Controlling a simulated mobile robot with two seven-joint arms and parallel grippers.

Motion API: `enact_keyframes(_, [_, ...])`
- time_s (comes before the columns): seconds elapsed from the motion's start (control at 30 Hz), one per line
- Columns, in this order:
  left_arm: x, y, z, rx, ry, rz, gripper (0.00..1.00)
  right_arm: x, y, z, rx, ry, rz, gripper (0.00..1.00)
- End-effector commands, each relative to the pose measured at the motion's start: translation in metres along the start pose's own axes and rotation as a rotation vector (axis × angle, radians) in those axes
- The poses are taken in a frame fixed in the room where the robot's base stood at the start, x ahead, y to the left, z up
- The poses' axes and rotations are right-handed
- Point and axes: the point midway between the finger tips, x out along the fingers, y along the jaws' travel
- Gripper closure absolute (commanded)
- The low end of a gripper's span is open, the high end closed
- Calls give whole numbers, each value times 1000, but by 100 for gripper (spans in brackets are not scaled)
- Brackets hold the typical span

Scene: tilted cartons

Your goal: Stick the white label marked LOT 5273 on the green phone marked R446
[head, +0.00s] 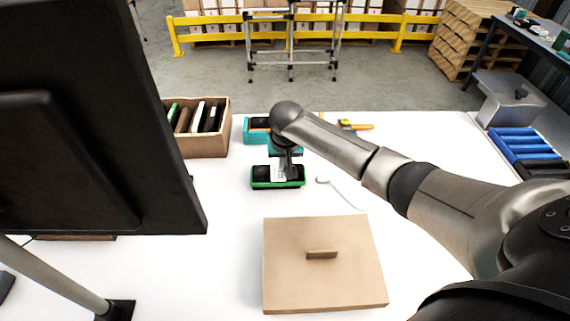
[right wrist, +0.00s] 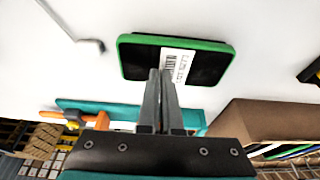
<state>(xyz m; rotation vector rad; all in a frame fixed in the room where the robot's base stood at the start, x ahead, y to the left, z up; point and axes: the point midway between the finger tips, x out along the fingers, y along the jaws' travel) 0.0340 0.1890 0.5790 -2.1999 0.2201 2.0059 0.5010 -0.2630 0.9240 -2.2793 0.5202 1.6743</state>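The green phone (head: 262,184) lies flat on the white table with its dark face up; it also shows in the right wrist view (right wrist: 136,58). A white label with a barcode (right wrist: 178,66) is over the middle of that face; it shows small in the head view (head: 277,173). Its print and any mark on the phone are too small to read. My right gripper (right wrist: 161,73) points down over the phone, its fingertips together at the label's edge. I cannot tell whether the label touches the phone. My left gripper is not in view.
A brown carton (head: 205,143) of upright phones stands back left. A teal tray (head: 256,131) lies behind the phone. A large dark panel (head: 90,130) blocks the left.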

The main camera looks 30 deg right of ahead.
Motion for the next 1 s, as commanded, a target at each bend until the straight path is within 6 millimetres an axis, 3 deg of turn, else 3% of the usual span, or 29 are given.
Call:
enact_keyframes(0.03, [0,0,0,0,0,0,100,1,0,2,-1,-3,1,100])
enact_keyframes(0.37, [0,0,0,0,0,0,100,1,0,1,0,-2,1,63])
enact_keyframes(0.73, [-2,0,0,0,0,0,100,-6,0,0,0,-1,0,63])
enact_keyframes(1.0, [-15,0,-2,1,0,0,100,-50,0,0,-1,1,-2,63])
